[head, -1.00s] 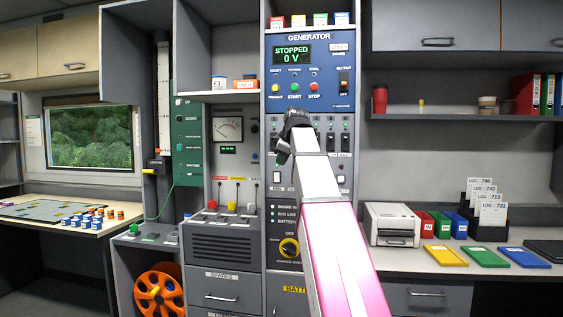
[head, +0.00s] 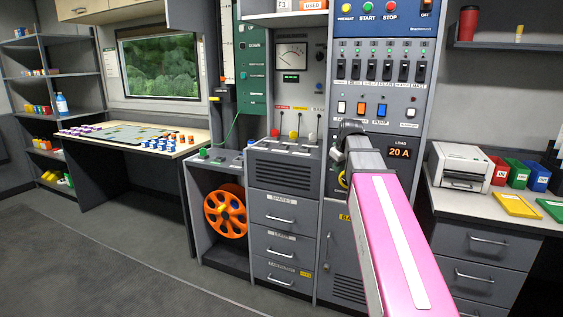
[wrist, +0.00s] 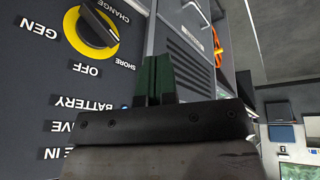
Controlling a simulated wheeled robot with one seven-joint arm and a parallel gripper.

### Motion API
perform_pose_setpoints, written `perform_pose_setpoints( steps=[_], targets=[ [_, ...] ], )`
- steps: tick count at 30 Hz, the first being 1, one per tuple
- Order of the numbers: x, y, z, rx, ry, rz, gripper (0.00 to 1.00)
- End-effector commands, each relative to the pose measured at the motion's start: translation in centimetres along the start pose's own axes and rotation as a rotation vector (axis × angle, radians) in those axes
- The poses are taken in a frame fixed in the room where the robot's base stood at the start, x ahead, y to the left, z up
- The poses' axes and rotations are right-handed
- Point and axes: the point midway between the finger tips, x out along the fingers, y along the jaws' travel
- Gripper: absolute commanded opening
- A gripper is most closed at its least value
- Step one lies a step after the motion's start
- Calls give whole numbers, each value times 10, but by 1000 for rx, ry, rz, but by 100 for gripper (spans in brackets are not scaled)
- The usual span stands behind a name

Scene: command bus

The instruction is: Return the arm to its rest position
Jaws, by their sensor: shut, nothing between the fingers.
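My arm reaches up from the bottom right of the head view, pink with a white stripe, and ends in front of the grey cabinet (head: 340,225) below the switch row. My gripper shows in the wrist view (wrist: 158,62) as two dark green fingers close together, with nothing between them. In the head view the arm's dark end hides most of the gripper. The yellow and black rotary switch (wrist: 92,28), marked GEN and OFF, is to the left of the fingers in the wrist view, apart from them.
The generator panel (head: 385,75) with its switches and a 20 A load display (head: 399,152) stands close behind the arm. An orange cable reel (head: 226,212) sits in the lower left bay. A white printer (head: 459,166) is on the right counter. The floor (head: 120,265) at the left is clear.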

Motion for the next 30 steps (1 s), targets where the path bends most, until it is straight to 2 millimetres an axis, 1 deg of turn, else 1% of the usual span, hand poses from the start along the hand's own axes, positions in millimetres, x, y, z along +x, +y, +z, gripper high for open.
perform_pose_setpoints(
  steps=[1,6,11,15,20,24,30],
  targets=[
    [19,-9,13,28,-20,-8,0],
    [71,-31,45,125,-73,-24,0],
    [115,-53,79,214,-125,-32,0],
    [150,-74,110,290,-171,-35,0],
    [186,-100,147,375,-225,-35,0],
    [213,-123,181,446,-272,-30,0],
    [244,-154,227,540,-335,-18,0]
  ],
)
